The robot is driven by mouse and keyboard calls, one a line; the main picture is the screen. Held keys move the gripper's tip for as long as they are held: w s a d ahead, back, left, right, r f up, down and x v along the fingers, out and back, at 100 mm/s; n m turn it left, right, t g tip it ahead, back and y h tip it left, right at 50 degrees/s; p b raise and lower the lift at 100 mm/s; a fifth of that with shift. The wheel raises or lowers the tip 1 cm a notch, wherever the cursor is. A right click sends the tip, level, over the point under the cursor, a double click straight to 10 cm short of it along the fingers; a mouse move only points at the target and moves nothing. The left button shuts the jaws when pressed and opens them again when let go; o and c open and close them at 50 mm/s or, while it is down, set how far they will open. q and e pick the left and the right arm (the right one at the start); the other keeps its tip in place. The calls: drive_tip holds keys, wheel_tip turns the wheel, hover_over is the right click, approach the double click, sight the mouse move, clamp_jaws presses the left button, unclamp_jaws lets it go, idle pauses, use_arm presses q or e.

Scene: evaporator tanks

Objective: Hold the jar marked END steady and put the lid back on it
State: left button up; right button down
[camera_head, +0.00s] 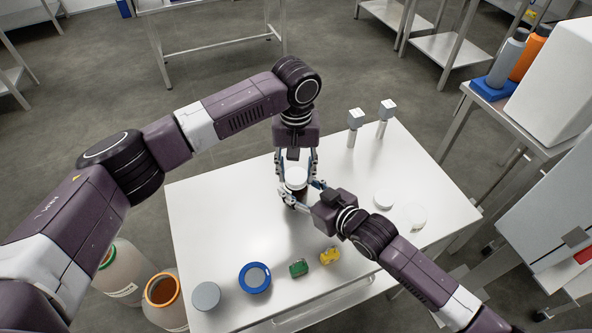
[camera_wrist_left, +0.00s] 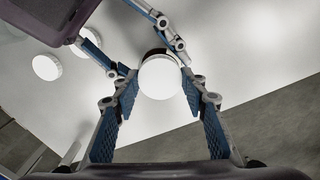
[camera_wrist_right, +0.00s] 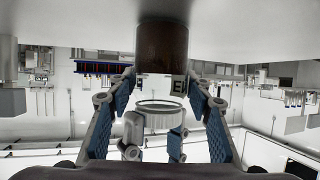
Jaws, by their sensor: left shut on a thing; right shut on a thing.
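The brown jar (camera_head: 293,201) stands on the white table. In the right wrist view, which is upside down, its body (camera_wrist_right: 162,46) shows a label (camera_wrist_right: 179,87) with the start of "END". My right gripper (camera_head: 306,194) is shut on the jar from the side; its fingers also show around it in the right wrist view (camera_wrist_right: 162,84). My left gripper (camera_head: 297,177) points down and is shut on the white lid (camera_head: 296,177), which also shows in the left wrist view (camera_wrist_left: 160,77). The lid is over the jar. In the right wrist view a gap seems to separate them.
Near the front are a grey disc (camera_head: 206,296), a blue-rimmed disc (camera_head: 255,277), a green piece (camera_head: 298,267) and a yellow piece (camera_head: 330,256). Two posts (camera_head: 355,121) (camera_head: 386,111) stand at the back.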

use_arm(q)
drive_tip(key=m, duration=0.9)
drive_tip(key=shift+m, duration=0.3)
drive_tip(key=m, duration=0.4)
drive_tip(key=shift+m, duration=0.4)
drive_tip(key=m, duration=0.5)
drive_tip(key=o, duration=1.3)
drive_tip(key=shift+r, duration=2.25)
